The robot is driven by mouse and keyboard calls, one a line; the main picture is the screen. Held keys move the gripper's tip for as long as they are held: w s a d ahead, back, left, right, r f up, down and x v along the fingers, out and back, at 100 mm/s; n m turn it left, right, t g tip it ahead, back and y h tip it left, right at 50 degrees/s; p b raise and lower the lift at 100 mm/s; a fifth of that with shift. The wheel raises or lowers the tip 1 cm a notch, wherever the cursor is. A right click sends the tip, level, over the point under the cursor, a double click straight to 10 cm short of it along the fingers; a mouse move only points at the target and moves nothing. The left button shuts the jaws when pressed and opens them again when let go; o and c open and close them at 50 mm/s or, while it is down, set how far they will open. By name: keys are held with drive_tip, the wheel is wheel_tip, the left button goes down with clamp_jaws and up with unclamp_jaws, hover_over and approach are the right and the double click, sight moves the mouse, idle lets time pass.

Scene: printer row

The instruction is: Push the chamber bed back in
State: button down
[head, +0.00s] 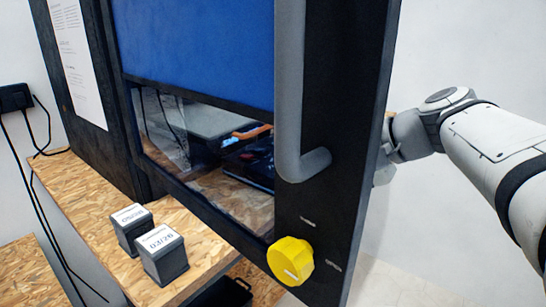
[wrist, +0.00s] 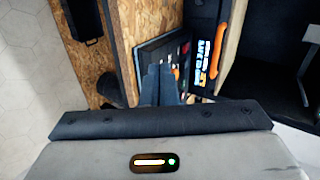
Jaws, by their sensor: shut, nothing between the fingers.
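The printer's door (head: 345,130) stands large in the head view, with a blue panel, a window and a grey handle. My gripper is hidden behind it there. In the wrist view my gripper (wrist: 160,98) is shut and empty. Its fingers point at a dark, grey-edged flat panel (wrist: 148,48) with small red and white marks, perhaps the chamber bed. I cannot tell whether the fingertips touch it. Beside it is a dark part with an orange bar (wrist: 221,46) and bright lettering. An orange strip and dark parts also show dimly through the door window.
A yellow knob (head: 289,261) sits low on the door, below the grey handle (head: 291,90). Two grey labelled blocks, one nearer (head: 164,256) and one farther (head: 130,229), stand on the chipboard bench (head: 92,207). A pale wall and floor lie right of the door.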

wheel_tip(320, 180, up, 4)
drive_tip(key=w+t+y+b, duration=0.1)
drive_tip(key=w+y, duration=0.1)
drive_tip(key=w+r+x, duration=0.1)
drive_tip(key=r+x, duration=0.1)
drive_tip(key=x, duration=1)
drive_tip(key=shift+a+m, duration=0.3)
drive_tip(key=shift+a, duration=0.2)
